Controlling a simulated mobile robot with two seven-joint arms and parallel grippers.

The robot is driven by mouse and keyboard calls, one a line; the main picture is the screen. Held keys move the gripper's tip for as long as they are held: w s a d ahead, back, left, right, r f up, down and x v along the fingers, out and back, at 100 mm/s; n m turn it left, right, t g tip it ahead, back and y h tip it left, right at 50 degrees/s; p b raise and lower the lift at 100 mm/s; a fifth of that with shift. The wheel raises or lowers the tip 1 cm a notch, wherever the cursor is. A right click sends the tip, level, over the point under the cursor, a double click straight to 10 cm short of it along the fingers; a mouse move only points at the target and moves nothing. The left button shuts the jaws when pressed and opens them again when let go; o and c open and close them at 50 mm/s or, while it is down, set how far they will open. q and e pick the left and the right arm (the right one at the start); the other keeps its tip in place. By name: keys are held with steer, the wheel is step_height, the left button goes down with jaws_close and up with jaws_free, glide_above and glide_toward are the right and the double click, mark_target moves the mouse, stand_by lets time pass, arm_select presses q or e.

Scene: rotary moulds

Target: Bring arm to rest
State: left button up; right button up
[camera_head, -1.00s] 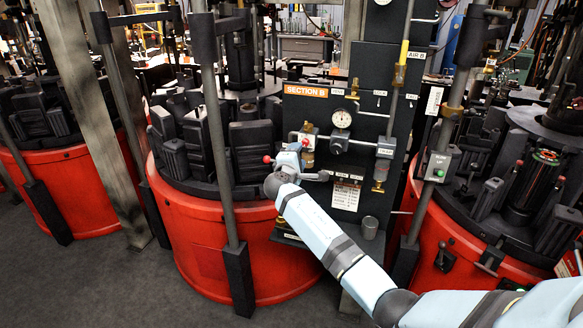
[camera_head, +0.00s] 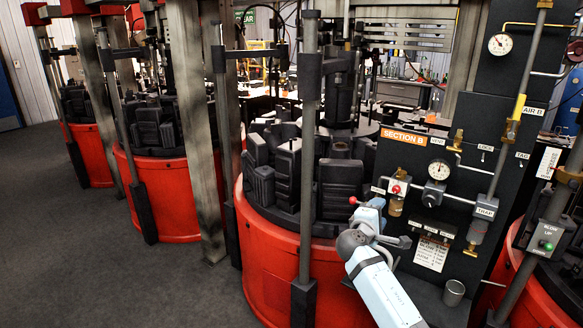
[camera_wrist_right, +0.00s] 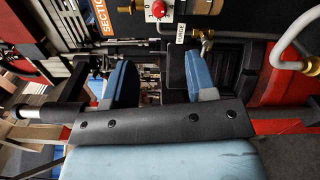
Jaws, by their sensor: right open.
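My right arm comes in from the lower right of the head view. Its right gripper (camera_head: 374,208) is in front of the SECTION B panel (camera_head: 455,120), at the panel's lower left, near a red ball knob (camera_head: 353,200). In the right wrist view the two blue fingers of the right gripper (camera_wrist_right: 160,82) stand well apart with nothing between them. Whether the fingers touch the knob or panel cannot be told. My left gripper is not in view.
Red-based rotary moulds (camera_head: 270,255) with dark blocks stand left of the panel, with upright posts (camera_head: 307,150) in front. Gauges (camera_head: 437,170), valves and a metal cup (camera_head: 454,292) are on the panel side. Grey floor (camera_head: 110,270) is clear at the lower left.

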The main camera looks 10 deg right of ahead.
steer(key=s+a+f+y+p, duration=0.2)
steer(key=s+a+f+y, duration=0.3)
steer(key=s+f, duration=0.45)
steer(key=s+a+f+y+p, duration=0.1)
steer(key=s+a+f+y, duration=0.45)
steer(key=s+f, duration=0.4)
steer(key=s+a+f+m+y+p, duration=0.1)
steer(key=s+a+m+y, duration=0.2)
steer(key=s, duration=0.7)
steer(key=s+a+f+m+y+p, duration=0.1)
steer(key=s+a+f+m+y, duration=0.1)
steer(key=s+a, duration=0.4)
steer(key=s+m+y, duration=0.1)
steer(key=s+m, duration=0.1)
steer(key=s, duration=0.3)
steer(key=shift+a+f+g, duration=0.3)
steer(key=shift+g, duration=0.1)
steer(key=shift+c, duration=0.9)
steer(key=shift+s+d, duration=0.1)
steer(key=shift+d, duration=0.05)
